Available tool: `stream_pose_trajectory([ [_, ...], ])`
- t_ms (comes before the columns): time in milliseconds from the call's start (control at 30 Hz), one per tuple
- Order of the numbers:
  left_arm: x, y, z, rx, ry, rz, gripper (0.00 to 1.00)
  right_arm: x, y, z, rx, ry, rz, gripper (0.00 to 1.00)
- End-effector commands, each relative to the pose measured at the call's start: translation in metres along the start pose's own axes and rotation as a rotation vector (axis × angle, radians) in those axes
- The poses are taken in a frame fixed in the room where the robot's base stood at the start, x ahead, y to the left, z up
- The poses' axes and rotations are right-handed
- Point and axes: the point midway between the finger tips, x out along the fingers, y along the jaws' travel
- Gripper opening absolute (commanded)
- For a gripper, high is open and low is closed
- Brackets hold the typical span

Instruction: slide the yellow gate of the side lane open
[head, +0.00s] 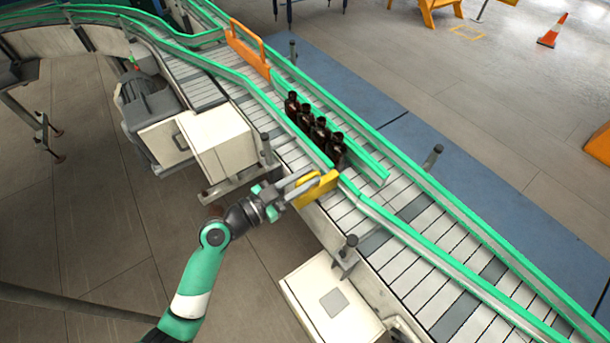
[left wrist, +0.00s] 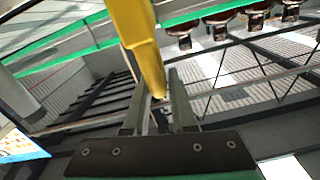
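The yellow gate (head: 317,189) sits at the near side of the side lane, by a gap in the near green rail. My left gripper (head: 306,181) is at the gate, with its fingers on the gate's upper part. In the left wrist view the yellow gate (left wrist: 140,45) reaches down between the two fingers (left wrist: 154,85), which close snugly on either side of it. Several dark amber bottles (head: 318,131) stand in a row in the lane behind the gate, between green rails. Their lower parts also show in the left wrist view (left wrist: 220,22). My right gripper is not in view.
An orange gate (head: 249,50) stands farther up the conveyor. Green rails (head: 440,257) edge the slatted belt, which is clear toward the lower right. Cream boxes (head: 217,142) and a grey motor (head: 146,100) flank the near side. A traffic cone (head: 552,31) stands far off.

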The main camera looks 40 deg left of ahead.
Motion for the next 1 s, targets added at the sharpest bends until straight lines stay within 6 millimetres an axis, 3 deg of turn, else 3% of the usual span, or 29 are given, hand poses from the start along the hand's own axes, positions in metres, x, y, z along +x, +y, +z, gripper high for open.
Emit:
stream_pose_trajectory([
  [33, 0.000, -0.001, -0.001, 0.001, 0.001, -0.002, 0.34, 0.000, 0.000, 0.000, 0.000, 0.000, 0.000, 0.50],
  [133, 0.000, 0.000, 0.000, 0.000, 0.000, 0.000, 0.50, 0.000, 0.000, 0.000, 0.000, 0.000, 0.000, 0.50],
  [467, -0.003, 0.000, 0.001, -0.001, -0.002, 0.002, 0.50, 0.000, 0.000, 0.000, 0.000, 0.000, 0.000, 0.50],
  [567, -0.015, -0.001, 0.002, -0.002, -0.002, -0.002, 0.50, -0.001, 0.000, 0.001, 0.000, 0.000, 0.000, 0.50],
  [867, -0.086, -0.001, 0.002, -0.002, -0.002, -0.005, 0.50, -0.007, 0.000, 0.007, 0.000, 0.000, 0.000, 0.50],
  [1000, -0.107, -0.002, -0.005, -0.006, -0.007, -0.001, 0.50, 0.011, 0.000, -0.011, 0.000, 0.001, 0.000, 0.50],
])
